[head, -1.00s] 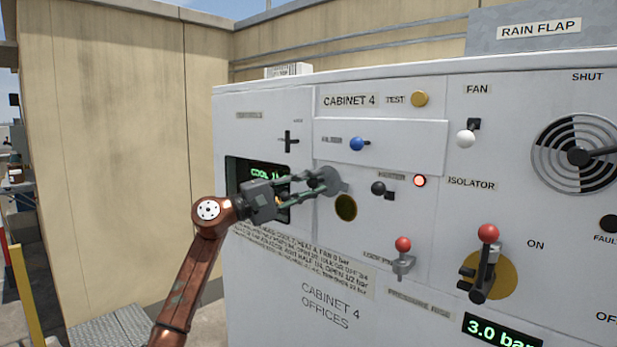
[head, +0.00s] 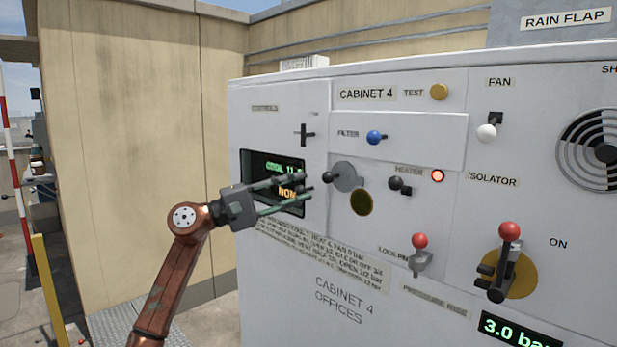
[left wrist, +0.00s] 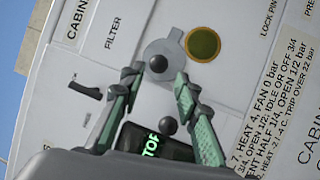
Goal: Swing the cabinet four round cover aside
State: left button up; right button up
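The round cover (head: 345,176) is a grey disc on the cabinet front, with a black ball knob (head: 328,177) at its left. The dark yellow round window (head: 361,203) below right of it is uncovered; the disc sits beside it. My left gripper (head: 307,184) is left of the knob, open and empty, in front of the display's right edge. In the left wrist view, the grey disc (left wrist: 165,48) and its knob (left wrist: 158,63) show beyond the parted fingertips (left wrist: 153,88), and the window (left wrist: 202,45) shows clear. My right gripper is out of view.
The display (head: 262,178) is partly behind my fingers. The heater knob (head: 398,185), the blue filter knob (head: 374,137), the lock pin (head: 420,255) and the red-topped isolator lever (head: 508,250) stick out nearby. Open floor lies left of the cabinet.

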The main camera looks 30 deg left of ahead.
pick_arm(q)
jog(key=shift+v, duration=1.75)
jog(key=shift+d, duration=0.1)
